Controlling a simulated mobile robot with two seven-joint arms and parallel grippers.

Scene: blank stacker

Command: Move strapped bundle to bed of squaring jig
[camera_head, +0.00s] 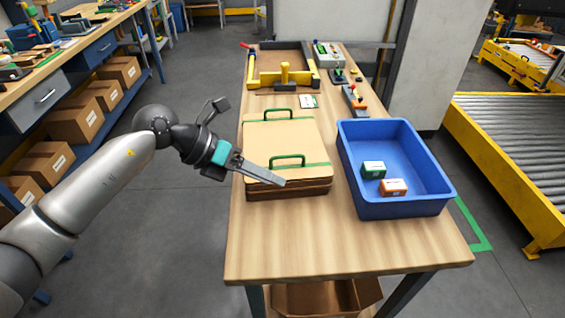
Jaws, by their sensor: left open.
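The strapped bundle (285,140) is a stack of tan sheets on darker layers, with green straps and two green handles on top. It lies on the left half of the wooden table. The squaring jig (250,68) is a yellow and dark frame at the back of the table, and its bed (280,60) looks empty. My left gripper (270,175) comes in from the left, open, with its fingers over the front left of the bundle near the front handle. I cannot tell whether it touches the bundle. My right gripper is not in view.
A blue bin (400,205) with a green box (373,170) and an orange box (393,187) stands right of the bundle. Small tools and a device (328,55) sit at the back right. The table's front (335,245) is clear.

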